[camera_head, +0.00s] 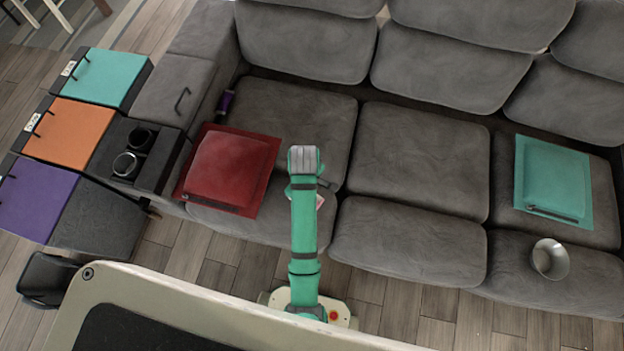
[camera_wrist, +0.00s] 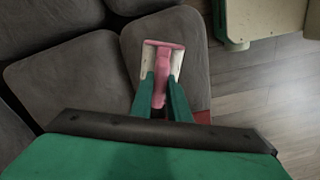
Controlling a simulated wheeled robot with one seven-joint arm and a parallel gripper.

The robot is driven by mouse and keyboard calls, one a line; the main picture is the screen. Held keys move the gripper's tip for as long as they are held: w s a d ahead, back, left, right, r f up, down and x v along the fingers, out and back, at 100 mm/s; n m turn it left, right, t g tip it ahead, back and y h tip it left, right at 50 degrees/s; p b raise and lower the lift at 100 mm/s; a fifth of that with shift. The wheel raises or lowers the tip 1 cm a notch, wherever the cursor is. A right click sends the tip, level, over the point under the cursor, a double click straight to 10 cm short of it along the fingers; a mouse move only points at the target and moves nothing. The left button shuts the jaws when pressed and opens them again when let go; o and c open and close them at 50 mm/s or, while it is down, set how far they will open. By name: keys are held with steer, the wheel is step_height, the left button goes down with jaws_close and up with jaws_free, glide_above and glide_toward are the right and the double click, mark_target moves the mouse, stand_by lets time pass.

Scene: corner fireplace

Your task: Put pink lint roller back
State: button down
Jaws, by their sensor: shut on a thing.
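The pink lint roller (camera_wrist: 163,58) shows in the wrist view, with a pink handle and a pale, wide head. My gripper (camera_wrist: 160,82) is shut on its handle, one green finger on each side. The roller is over or on a grey sofa cushion; I cannot tell whether it touches it. In the head view only a small pink part of the lint roller (camera_head: 320,201) shows beside my green arm, in front of the left seat. My arm hides the rest of it and most of the gripper.
A red cushion (camera_head: 222,168) lies left of my arm, a teal cushion (camera_head: 553,180) far right near a metal cup (camera_head: 549,259). Teal (camera_head: 108,77), orange (camera_head: 74,134) and purple (camera_head: 36,201) box lids stand left, beside a cup-holder console (camera_head: 160,158). The middle seat is clear.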

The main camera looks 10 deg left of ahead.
steer(key=shift+w+d+f, duration=0.15)
steer(key=shift+w+f, duration=0.6)
steer(key=shift+f, duration=0.7)
steer(key=shift+w+d+f, duration=0.15)
steer(key=shift+w+f, duration=0.6)
steer(key=shift+f, duration=0.65)
steer(key=shift+w+d+f, duration=0.15)
steer(key=shift+w+f, duration=0.6)
steer(key=shift+f, duration=0.7)
steer(key=c, duration=1.7)
jaws_free()
steer(key=shift+f, duration=0.1)
